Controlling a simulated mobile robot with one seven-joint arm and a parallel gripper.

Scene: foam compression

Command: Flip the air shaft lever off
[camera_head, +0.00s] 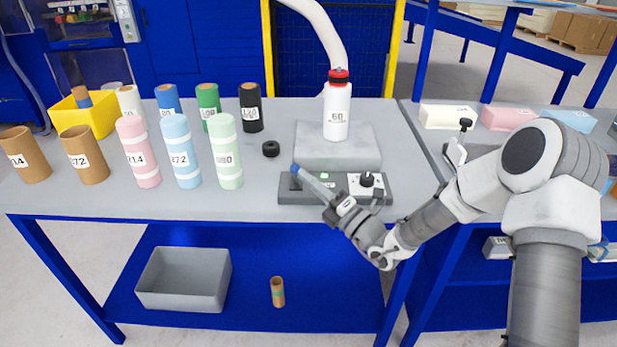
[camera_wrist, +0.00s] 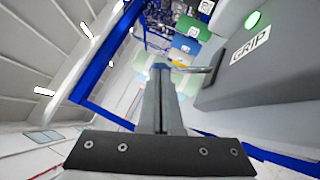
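A low dark grey control panel (camera_head: 300,196) lies on the table in the head view. It carries a green light (camera_head: 325,176) and a black knob (camera_head: 367,180) on a white plate. In the wrist view, the panel's side (camera_wrist: 260,95) is at the right, with a GRIP label and a green round light (camera_wrist: 252,20). A thin grey lever (camera_wrist: 195,70) sticks out from it towards my fingertips. My gripper (camera_head: 296,170) reaches over the panel's left end. In the wrist view, my gripper's fingers (camera_wrist: 161,70) are together, just left of the lever; contact is unclear.
A grey block (camera_head: 312,154) with a white red-capped bottle (camera_head: 338,112) stands behind the panel. A black ring (camera_head: 271,149) lies left of it. Several coloured rolls, including a pale green one (camera_head: 226,152), stand farther left.

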